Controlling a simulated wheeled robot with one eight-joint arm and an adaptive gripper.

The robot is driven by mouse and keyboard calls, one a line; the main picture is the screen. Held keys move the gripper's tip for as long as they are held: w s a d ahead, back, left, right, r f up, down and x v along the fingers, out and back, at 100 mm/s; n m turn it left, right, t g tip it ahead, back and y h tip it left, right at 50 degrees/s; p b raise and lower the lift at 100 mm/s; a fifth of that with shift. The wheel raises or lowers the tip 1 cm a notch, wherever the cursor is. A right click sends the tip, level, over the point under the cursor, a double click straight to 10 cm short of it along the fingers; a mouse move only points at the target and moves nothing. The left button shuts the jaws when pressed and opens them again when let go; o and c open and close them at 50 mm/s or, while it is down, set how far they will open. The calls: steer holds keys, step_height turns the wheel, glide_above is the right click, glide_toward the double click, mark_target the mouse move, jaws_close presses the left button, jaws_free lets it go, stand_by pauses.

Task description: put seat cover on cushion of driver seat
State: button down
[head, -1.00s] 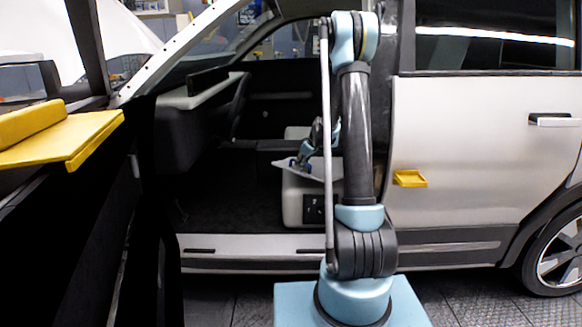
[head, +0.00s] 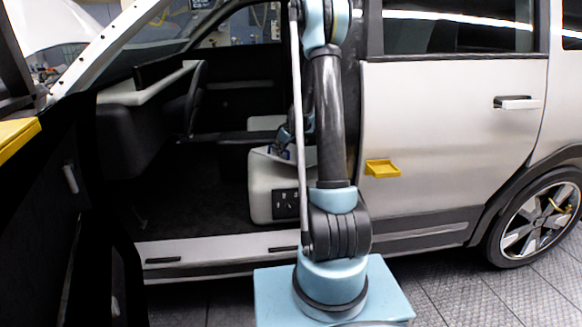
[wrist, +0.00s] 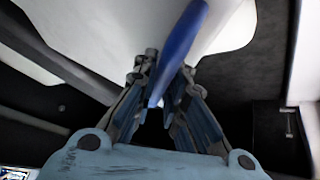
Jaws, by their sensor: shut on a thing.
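The seat cover (wrist: 110,22) is a pale sheet with a blue, bar-like handle (wrist: 182,45) in the wrist view. My gripper (wrist: 164,88) is shut on this blue handle. In the head view, my gripper (head: 283,141) is inside the open front doorway, at the top of the driver seat (head: 262,192). The seat is a light grey block with a dark panel on its side. A pale part of the cover shows just under the gripper, at the cushion. My arm hides most of the cushion, so I cannot tell whether the cover touches it.
The door sill (head: 215,248) runs below the opening. The steering wheel (head: 197,95) and dashboard stand left of the seat. The open door (head: 60,230) is at the near left. A yellow tray (head: 382,168) sticks out from the closed rear door (head: 455,130).

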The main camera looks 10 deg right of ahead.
steer(key=shift+f+n+t+h, duration=0.1)
steer(key=shift+n+t+h, duration=0.2)
steer(key=shift+t+h, duration=0.3)
glide_above(280, 177)
steer(key=shift+s+f, duration=0.15)
steer(key=shift+f, duration=4.7)
steer(key=c, duration=1.6)
jaws_free()
steer(key=shift+c, duration=0.2)
